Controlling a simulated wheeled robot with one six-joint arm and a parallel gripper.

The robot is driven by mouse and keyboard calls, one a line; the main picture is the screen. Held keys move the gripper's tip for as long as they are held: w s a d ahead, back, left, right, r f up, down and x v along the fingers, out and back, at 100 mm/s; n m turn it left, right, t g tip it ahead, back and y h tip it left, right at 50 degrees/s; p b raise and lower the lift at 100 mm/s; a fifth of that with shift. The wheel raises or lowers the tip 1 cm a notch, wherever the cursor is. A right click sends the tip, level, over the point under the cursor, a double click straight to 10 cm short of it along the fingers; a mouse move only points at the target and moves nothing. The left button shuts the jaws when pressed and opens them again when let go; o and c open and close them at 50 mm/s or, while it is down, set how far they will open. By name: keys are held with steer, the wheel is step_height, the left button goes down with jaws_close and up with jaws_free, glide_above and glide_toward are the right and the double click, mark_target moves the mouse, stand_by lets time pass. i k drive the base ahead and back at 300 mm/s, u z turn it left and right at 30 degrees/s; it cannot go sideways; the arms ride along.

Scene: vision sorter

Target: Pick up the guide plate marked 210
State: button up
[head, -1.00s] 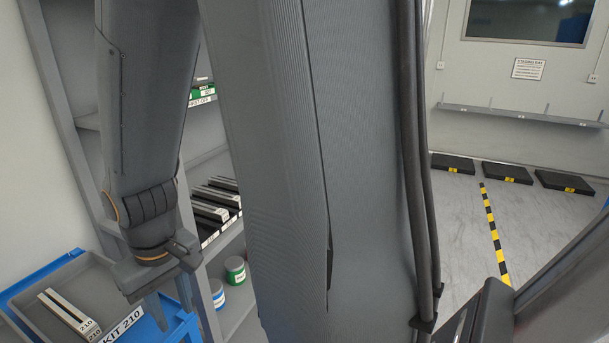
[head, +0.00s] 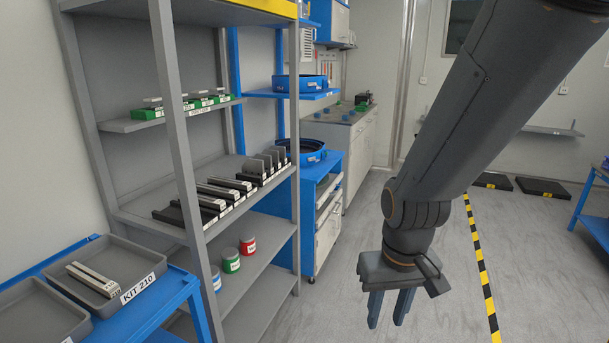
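Two pale, flat guide plates (head: 92,279) lie side by side in a grey tray labelled KIT 210 (head: 130,268) at the lower left. Their end labels are too small to read clearly now. More plates (head: 222,190) lie in a row on the middle shelf, with labels I cannot read. My gripper (head: 389,307) hangs pointing down at right of centre, over the floor. Its two fingers are apart with nothing between them. It is well to the right of the tray and the shelf.
The blue bench (head: 160,310) holds a second grey tray (head: 35,315) at lower left. A grey shelf rack (head: 182,130) holds green holders above and several cans (head: 231,261) below. Blue cabinets stand behind. The floor (head: 430,260) around my gripper is clear, with a striped line at right.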

mark_target(251, 166)
steer(key=u, duration=0.2)
steer(key=i, duration=0.65)
steer(key=u, duration=0.35)
steer(key=k, duration=0.6)
steer(key=z, duration=0.65)
steer(key=i, duration=0.9)
steer(key=z, duration=0.35)
steer(key=i, duration=0.85)
steer(key=u, duration=0.8)
steer(key=i, duration=0.75)
steer(key=u, duration=0.6)
